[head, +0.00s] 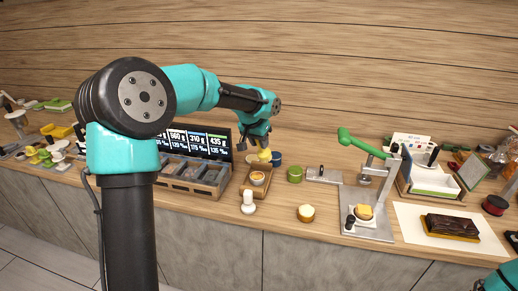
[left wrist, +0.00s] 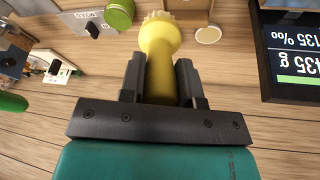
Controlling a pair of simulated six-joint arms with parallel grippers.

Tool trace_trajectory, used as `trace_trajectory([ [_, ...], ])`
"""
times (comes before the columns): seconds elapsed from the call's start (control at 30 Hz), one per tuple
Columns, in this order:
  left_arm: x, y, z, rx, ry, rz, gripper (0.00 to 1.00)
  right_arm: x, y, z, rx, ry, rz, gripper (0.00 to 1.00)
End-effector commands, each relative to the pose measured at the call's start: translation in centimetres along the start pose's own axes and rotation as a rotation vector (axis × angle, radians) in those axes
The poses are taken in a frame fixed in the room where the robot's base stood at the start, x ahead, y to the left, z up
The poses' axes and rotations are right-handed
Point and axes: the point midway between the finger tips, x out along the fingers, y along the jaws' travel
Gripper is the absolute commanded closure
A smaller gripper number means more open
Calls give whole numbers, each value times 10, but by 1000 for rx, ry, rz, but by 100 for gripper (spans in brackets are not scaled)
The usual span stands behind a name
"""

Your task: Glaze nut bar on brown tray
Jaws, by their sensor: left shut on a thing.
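My left gripper (head: 258,145) is shut on a yellow brush (left wrist: 160,72); its pale bristled end shows at the top of the left wrist view. In the head view, the brush (head: 264,155) is a small yellow shape just under the gripper, above the counter. A small bowl (head: 257,178) with orange contents sits in a wooden holder just below the brush; I cannot tell whether they touch. My right gripper is not in view.
A green-handled press (head: 370,170) stands between the brush and the bar. A green jar (head: 295,174), a white-handled stamp (head: 248,203) and a small round cake (head: 306,213) are nearby. A compartment box (head: 190,175) and price displays (head: 195,140) stand at the left.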

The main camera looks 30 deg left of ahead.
Motion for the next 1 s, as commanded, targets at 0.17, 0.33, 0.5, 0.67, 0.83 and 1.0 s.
trace_trajectory([
  [0.17, 0, 0, 0, 0, 0, 0, 93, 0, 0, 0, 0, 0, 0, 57],
  [0.33, 0, 0, 0, 0, 0, 0, 93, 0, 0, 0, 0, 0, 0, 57],
  [0.5, 4, 0, 1, 0, 0, 0, 93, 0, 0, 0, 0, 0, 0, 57],
  [0.67, 8, 0, 2, 0, 1, 0, 93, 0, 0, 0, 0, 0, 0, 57],
  [0.83, 8, 0, 2, 0, 1, 0, 93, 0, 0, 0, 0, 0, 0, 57],
  [1.0, 0, 1, -1, 1, 1, 0, 93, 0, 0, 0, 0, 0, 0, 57],
])
